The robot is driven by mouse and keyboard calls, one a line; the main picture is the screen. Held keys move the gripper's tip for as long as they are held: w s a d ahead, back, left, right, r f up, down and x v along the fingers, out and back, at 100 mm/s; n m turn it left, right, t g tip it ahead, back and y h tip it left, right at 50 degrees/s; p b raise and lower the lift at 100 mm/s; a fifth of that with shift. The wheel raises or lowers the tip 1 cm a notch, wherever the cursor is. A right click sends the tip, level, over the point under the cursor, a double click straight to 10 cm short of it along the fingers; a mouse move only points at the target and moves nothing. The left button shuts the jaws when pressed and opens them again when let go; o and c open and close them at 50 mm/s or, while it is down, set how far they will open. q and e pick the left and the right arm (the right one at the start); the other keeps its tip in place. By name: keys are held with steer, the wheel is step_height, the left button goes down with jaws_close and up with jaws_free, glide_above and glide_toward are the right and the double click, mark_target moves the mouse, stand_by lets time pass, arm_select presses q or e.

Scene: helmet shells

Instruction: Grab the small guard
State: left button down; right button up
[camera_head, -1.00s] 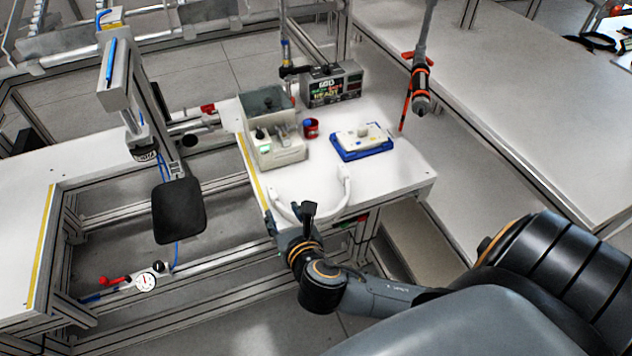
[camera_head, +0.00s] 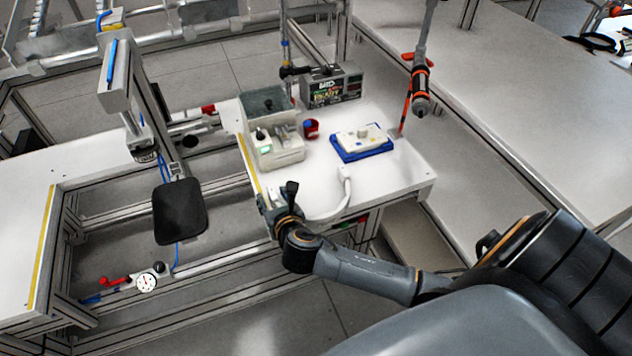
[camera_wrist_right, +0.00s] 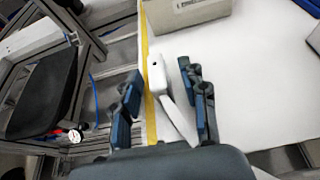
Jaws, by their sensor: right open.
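The small guard, a thin white curved band with blocky ends, lies near the front edge of the white table. In the head view its right end (camera_head: 345,178) shows, and its left end is hidden behind my right gripper (camera_head: 276,202). In the right wrist view one end of the guard (camera_wrist_right: 157,75) lies between the spread fingers of my right gripper (camera_wrist_right: 161,74), with a gap on both sides. That gripper is open and holds nothing. My left gripper is not in view.
A tool (camera_head: 420,85) hangs at the right. A dark pad (camera_head: 180,212) is left of the table.

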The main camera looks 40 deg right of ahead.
steer(key=shift+c, duration=0.3)
jaws_close()
steer(key=shift+r, duration=0.15)
